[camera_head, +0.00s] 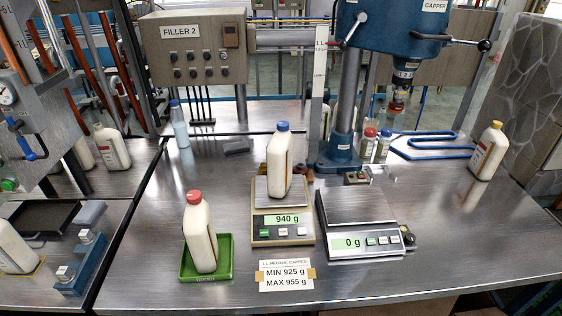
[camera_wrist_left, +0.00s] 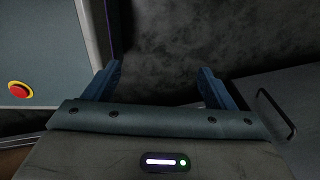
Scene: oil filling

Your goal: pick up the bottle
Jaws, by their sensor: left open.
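A white bottle with a blue cap (camera_head: 280,162) stands upright on the left scale (camera_head: 265,240), whose display reads 940 g. A white bottle with a red cap (camera_head: 200,234) stands in a green tray (camera_head: 227,262) at the front left. A white bottle with a yellow cap (camera_head: 488,152) stands alone at the right of the bench. My left gripper (camera_wrist_left: 158,72) shows in the left wrist view with its two blue fingers apart and nothing between them. It faces a dark floor, away from any bottle. My right gripper is in no view.
The right scale (camera_head: 362,240) is empty and reads 0 g. A card (camera_head: 287,275) reads MIN 925 g, MAX 955 g. The bench's right front is clear.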

